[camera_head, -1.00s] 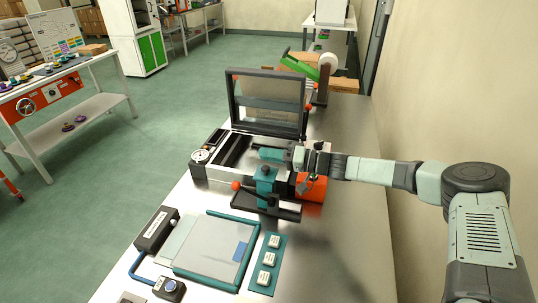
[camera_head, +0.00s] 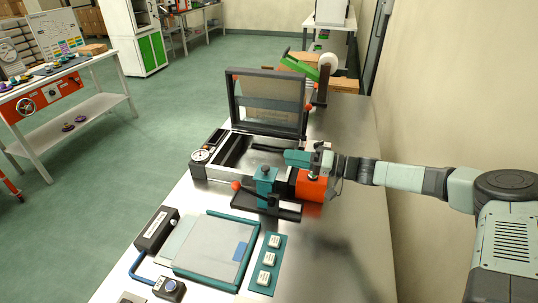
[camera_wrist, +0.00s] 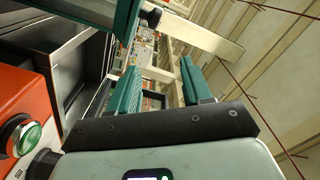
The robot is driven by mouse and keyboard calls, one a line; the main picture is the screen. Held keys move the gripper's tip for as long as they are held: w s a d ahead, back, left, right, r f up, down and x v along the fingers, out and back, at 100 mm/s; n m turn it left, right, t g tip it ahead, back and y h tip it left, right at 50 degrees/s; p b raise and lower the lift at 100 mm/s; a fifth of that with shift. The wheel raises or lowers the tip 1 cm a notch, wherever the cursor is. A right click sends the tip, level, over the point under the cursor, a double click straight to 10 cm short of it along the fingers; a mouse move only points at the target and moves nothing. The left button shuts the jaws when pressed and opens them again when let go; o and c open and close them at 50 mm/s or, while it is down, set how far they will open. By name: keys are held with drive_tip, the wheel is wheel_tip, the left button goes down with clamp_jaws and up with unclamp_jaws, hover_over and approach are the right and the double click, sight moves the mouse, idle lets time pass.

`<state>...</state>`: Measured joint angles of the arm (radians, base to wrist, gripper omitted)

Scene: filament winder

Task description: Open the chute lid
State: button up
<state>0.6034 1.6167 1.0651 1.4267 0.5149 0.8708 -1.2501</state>
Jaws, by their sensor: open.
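A dark-framed, see-through panel (camera_head: 235,103), which looks like the chute lid, stands upright at the back of an open metal trough (camera_head: 233,160) in the head view. My gripper (camera_head: 289,157) is level over the right end of the trough, its teal fingers pointing left. It is in front of the panel and apart from it. In the wrist view my gripper (camera_wrist: 160,85) has its fingers spread wide with nothing between them.
An orange box (camera_head: 311,187) stands close under my gripper; in the wrist view it shows with a green button (camera_wrist: 22,140). A teal clamp (camera_head: 265,178) with a red-knobbed lever is beside it. A teal-edged flat panel (camera_head: 212,250) lies at the front. The bench's right side is clear.

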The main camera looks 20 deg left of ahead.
drive_tip(key=shift+d, duration=1.65)
drive_tip(key=shift+o, duration=0.3)
wheel_tip(320, 180, up, 5)
drive_tip(key=n+g+h, duration=0.3)
drive_tip(key=n+h, duration=1.1)
drive_tip(key=n, duration=0.3)
hover_over(265, 167)
drive_tip(key=d, duration=0.2)
drive_tip(key=shift+w+d, duration=0.2)
drive_tip(key=shift+w, duration=0.05)
wheel_tip(265, 167, up, 6)
drive_tip(key=a+n+t+h, duration=0.2)
drive_tip(key=n+t+h, duration=0.1)
drive_tip(key=n+h, duration=0.1)
drive_tip(key=f, duration=1.1)
drive_tip(key=shift+s+a, duration=0.15)
drive_tip(key=shift+s, duration=0.1)
